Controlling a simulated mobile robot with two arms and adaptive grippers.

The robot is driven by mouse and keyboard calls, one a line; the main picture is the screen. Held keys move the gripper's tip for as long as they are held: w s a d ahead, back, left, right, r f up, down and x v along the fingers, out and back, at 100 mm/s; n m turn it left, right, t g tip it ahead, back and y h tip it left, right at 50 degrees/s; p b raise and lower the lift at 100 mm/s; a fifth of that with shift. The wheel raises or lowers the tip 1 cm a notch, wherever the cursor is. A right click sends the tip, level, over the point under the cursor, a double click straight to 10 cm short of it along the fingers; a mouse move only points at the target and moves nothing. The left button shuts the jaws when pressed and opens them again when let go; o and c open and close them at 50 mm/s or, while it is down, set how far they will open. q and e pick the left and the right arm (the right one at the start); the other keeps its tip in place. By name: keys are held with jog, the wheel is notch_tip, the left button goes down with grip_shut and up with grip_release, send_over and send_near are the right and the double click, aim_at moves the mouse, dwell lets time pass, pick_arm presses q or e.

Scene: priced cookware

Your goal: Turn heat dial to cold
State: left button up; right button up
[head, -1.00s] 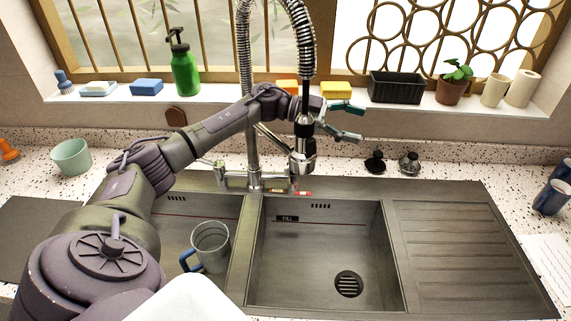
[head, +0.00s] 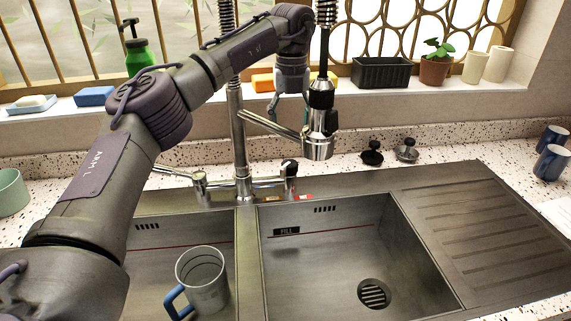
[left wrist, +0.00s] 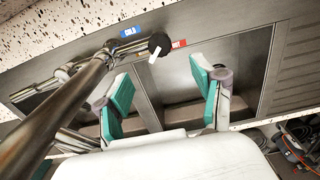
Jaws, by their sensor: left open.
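The heat dial (head: 289,168) is a small dark knob at the right end of the tap base. In the left wrist view the black dial (left wrist: 159,43) has a white pointer, between a blue label (left wrist: 130,32) on the left and a red label (left wrist: 178,43) on the right. The red label (head: 303,197) also shows below the dial in the head view. My left gripper (head: 289,108) points down above the dial, behind the spray hose, partly hidden. Its teal fingers (left wrist: 161,84) are open and empty, apart from the dial. My right gripper is out of view.
The spray head (head: 319,125) hangs close to the right of my left gripper, and the tap pipe (head: 238,140) stands to its left. A grey mug (head: 204,280) with a blue handle is in the left basin. The right basin (head: 330,255) is empty.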

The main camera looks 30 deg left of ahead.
pick_arm(q)
send_over(290, 163)
notch_tip(290, 163, down, 6)
jog(key=shift+a+r, duration=0.1)
notch_tip(290, 163, down, 4)
jog(key=shift+f+p, duration=0.2)
jog(key=shift+p, duration=0.3)
jog(key=shift+f, duration=0.8)
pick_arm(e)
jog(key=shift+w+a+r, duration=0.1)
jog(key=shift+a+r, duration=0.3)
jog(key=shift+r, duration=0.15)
pick_arm(q)
jog(key=shift+c, duration=0.2)
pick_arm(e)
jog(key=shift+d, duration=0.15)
pick_arm(q)
jog(key=c, duration=1.1)
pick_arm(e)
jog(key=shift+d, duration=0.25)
